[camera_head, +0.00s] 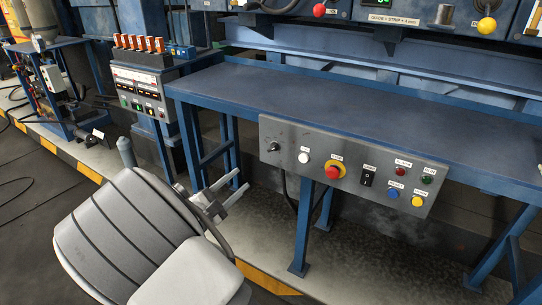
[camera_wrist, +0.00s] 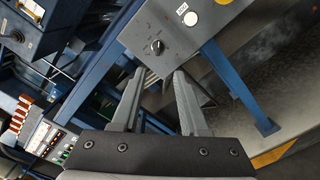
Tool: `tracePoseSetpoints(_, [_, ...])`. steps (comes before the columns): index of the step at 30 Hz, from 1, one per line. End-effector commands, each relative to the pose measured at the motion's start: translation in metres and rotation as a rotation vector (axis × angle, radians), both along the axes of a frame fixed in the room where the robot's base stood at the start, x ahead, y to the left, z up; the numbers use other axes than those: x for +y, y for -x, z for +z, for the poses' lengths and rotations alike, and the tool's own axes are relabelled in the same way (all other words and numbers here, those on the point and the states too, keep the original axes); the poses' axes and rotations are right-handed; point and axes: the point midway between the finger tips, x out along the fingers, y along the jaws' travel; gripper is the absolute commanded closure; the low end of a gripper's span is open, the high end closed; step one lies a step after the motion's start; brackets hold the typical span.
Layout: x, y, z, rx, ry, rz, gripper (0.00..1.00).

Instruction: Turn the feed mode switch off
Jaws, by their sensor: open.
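A grey control panel (camera_head: 345,167) hangs on the front edge of a blue bench. At its left end is a black rotary knob (camera_head: 273,147) with small marks around it. A black rocker switch (camera_head: 367,177) sits right of the panel's middle. The labels are too small to read, so I cannot tell which one is the feed mode switch. My gripper (camera_head: 239,181) is open and empty, left of and below the panel, apart from it. In the wrist view the knob (camera_wrist: 157,47) shows just beyond the two open fingertips (camera_wrist: 160,73).
The panel also carries a white button (camera_head: 303,158), a red mushroom button on yellow (camera_head: 333,171), and blue, yellow, red and green buttons. The bench top (camera_head: 330,90) is bare. A blue bench leg (camera_head: 303,230) stands below the panel. A second control box (camera_head: 140,95) stands left.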

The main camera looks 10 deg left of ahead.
Motion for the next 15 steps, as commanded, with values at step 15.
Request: tracePoseSetpoints(15, [-0.029, -0.071, -0.004, -0.007, 0.008, 0.008, 0.56])
